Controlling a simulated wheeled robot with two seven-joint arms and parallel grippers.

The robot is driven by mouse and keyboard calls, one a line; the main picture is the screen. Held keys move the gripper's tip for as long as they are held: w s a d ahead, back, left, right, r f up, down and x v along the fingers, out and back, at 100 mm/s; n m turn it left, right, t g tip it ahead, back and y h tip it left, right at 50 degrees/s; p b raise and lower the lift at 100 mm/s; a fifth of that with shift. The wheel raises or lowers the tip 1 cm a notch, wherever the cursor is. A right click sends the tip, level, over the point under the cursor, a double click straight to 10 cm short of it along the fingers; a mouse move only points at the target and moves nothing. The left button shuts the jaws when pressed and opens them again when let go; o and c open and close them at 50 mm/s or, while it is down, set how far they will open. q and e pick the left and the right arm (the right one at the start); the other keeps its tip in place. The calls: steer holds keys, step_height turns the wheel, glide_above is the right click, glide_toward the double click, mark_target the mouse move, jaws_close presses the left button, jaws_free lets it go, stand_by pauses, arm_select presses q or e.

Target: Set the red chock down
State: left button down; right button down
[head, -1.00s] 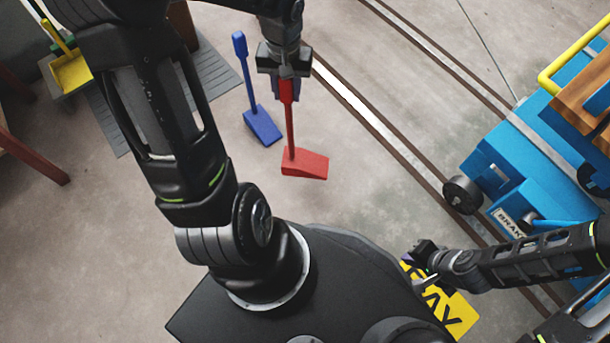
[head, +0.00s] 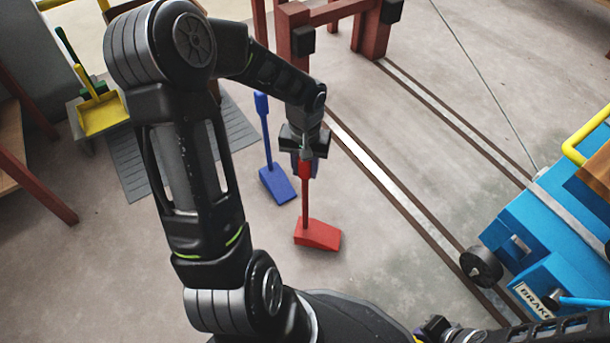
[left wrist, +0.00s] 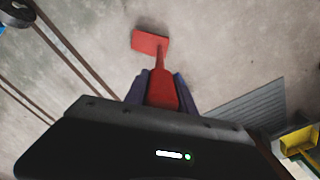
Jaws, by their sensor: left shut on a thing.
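The red chock (head: 318,235) is a wedge with an upright handle, at the middle of the head view. My left gripper (head: 304,165) is shut on the top of its handle. In the left wrist view the handle stands between the gripper's fingers (left wrist: 160,88) and the red wedge (left wrist: 150,41) lies beyond. The wedge is at or very near the concrete floor; I cannot tell whether it touches. My right gripper (head: 436,326) shows only in part at the bottom edge of the head view, its fingers not clear.
A blue chock (head: 278,185) stands on the floor just left of the red one.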

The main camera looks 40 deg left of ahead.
arm_select(q)
steer(key=shift+f+b, duration=0.4)
steer(key=shift+f, duration=1.1)
steer(key=c, duration=1.5)
jaws_free()
steer(key=shift+f, duration=0.15)
steer(key=o, duration=0.5)
steer(key=shift+c, duration=0.2)
steer(key=shift+r, duration=0.55)
step_height(320, 180, up, 11)
steer(key=p, duration=0.4)
steer(key=shift+r+p, duration=0.2)
steer(key=shift+p, duration=0.2)
